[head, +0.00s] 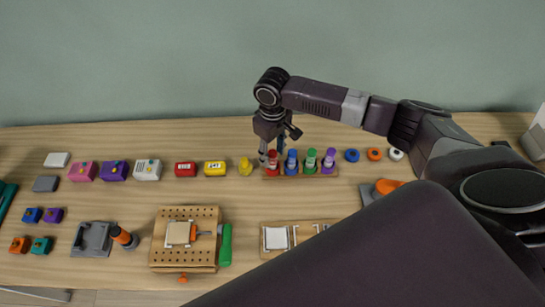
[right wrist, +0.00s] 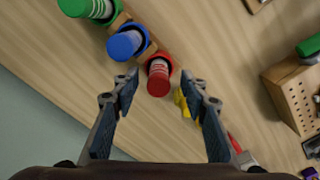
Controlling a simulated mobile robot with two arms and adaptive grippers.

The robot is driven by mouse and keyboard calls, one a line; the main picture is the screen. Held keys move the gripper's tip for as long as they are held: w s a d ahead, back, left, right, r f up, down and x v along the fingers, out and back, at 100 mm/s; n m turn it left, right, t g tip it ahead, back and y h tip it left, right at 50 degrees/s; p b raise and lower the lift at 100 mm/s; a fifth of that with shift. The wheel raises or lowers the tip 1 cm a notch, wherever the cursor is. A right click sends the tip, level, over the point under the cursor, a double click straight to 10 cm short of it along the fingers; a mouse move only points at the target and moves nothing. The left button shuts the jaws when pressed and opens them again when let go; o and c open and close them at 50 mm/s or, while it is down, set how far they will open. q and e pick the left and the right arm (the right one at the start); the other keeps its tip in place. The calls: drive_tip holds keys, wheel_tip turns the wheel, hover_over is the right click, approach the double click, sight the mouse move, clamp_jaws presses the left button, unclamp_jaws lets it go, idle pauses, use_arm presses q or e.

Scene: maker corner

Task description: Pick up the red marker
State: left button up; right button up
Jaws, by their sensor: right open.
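The red marker (head: 272,163) stands upright at the left end of a wooden rack (head: 318,172), beside a blue, a green and a purple marker. My right gripper (head: 271,157) points down over it and is open. In the right wrist view the red marker (right wrist: 159,77) shows between the open fingertips (right wrist: 160,80), with a gap on each side; I cannot tell how far down the fingers reach. The blue marker (right wrist: 125,44) is close to the left finger in that view. The marker's lower part is partly hidden. My left gripper is not in view.
A yellow object (head: 245,167) stands just left of the rack. Blue, orange and white round pieces (head: 374,154) lie to the right. A pegboard block (head: 160,256) and a tool board (head: 272,258) are nearer the front. Bare table lies between.

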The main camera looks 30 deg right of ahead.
wheel_tip(320, 180, down, 3)
drive_tip(key=shift+d+r, duration=0.1)
drive_tip(key=shift+d, duration=0.05)
drive_tip(key=c, duration=0.6)
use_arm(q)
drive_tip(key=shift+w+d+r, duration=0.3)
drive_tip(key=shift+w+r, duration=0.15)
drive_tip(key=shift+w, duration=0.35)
use_arm(e)
clamp_jaws()
